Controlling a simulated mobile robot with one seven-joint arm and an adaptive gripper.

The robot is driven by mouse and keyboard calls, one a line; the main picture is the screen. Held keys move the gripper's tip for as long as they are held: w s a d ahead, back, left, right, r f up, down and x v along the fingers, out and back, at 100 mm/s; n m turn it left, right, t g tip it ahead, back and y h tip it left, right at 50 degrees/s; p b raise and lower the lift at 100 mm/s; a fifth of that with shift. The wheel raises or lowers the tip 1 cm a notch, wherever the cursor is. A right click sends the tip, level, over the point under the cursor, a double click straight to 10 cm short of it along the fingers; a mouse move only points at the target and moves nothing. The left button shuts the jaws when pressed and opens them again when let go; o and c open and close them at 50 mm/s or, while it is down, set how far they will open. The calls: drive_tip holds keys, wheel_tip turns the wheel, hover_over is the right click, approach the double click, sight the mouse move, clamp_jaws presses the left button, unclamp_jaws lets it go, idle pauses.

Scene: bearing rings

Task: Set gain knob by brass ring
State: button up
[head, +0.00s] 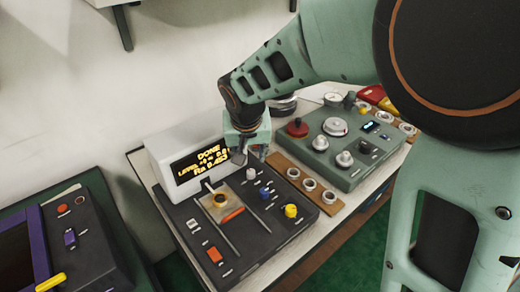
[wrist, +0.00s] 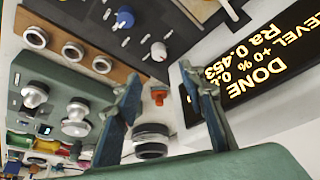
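A dark console (head: 262,240) carries a lit display reading DONE and Ra 0.453 (head: 205,160). On it are white (head: 251,174), blue (head: 264,192) and yellow (head: 290,210) knobs; I cannot read which is the gain knob. A tan square holder (head: 211,211) has a dark-centred ring (head: 221,199) on it; whether it is brass is unclear. My gripper (head: 240,156) is above the console's back edge, near the white knob. In the wrist view my gripper (wrist: 156,45) has its fingers apart with nothing held; the white knob (wrist: 158,51) shows beyond the gap.
A wooden strip (head: 338,206) holds several metal rings right of the console. Beyond it stands a grey-green box (head: 348,180) with silver knobs and a red knob (head: 297,127). Another dark panel with a purple frame (head: 40,235) lies at the left, across a gap.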

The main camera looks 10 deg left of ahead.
sight(251, 172)
drive_tip(key=x, duration=1)
drive_tip(key=shift+f, duration=0.3)
clamp_jaws()
